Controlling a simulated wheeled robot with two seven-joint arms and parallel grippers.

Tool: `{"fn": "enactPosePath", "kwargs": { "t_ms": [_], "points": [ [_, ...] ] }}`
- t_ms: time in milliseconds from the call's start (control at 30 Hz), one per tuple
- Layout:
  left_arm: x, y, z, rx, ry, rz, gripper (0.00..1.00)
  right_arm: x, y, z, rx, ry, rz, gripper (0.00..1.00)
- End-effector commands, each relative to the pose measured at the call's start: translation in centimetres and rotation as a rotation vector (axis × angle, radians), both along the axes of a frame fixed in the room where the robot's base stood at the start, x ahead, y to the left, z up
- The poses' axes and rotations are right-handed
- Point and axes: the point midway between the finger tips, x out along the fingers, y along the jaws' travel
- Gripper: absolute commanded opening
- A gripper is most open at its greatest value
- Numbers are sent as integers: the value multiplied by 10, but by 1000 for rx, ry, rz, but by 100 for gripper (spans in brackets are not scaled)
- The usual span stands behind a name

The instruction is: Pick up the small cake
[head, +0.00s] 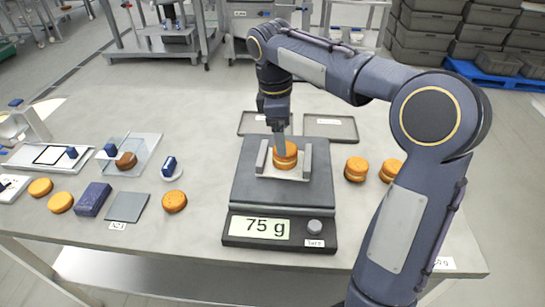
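A round golden cake with a pale filling line (285,158) sits in a light metal holder (308,165) on the dark scale (252,190), whose display reads 75 g. My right gripper (281,148) points down at this cake, with a finger overlapping its upper left part. The second finger is hidden, so I cannot tell whether it grips. Two more filled cakes stand right of the scale, one at the left (355,169) and one at the right (391,170), partly beside my arm. Which cake is the small one is not clear. My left gripper is out of view.
Loose single rounds (174,202) lie on the left of the table, near a dark blue block (93,198) and a grey plate (127,207). A clear device (139,148) holds a browner round. Two dark trays, one at the right (331,128), lie behind the scale.

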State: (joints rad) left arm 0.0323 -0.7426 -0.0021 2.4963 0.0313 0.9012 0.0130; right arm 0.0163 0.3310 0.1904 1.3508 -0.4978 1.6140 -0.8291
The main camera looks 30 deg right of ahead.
Motion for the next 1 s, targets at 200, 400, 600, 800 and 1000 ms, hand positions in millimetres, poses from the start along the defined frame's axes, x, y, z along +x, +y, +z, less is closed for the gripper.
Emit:
{"fn": "enactPosePath", "kwargs": {
  "t_ms": [200, 400, 600, 800, 1000],
  "points": [
    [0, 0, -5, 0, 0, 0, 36, -4, -3, -28, 1, 2, -3, 81],
    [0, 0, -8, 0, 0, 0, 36, -7, -5, -56, 1, 0, -5, 81],
    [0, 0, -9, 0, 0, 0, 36, -7, -6, -62, 2, -2, -4, 81],
    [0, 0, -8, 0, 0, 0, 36, -7, -6, -62, 2, -2, -5, 71],
    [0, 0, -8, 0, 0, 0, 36, -7, -6, -62, 2, -2, -5, 46]
  ]
}}
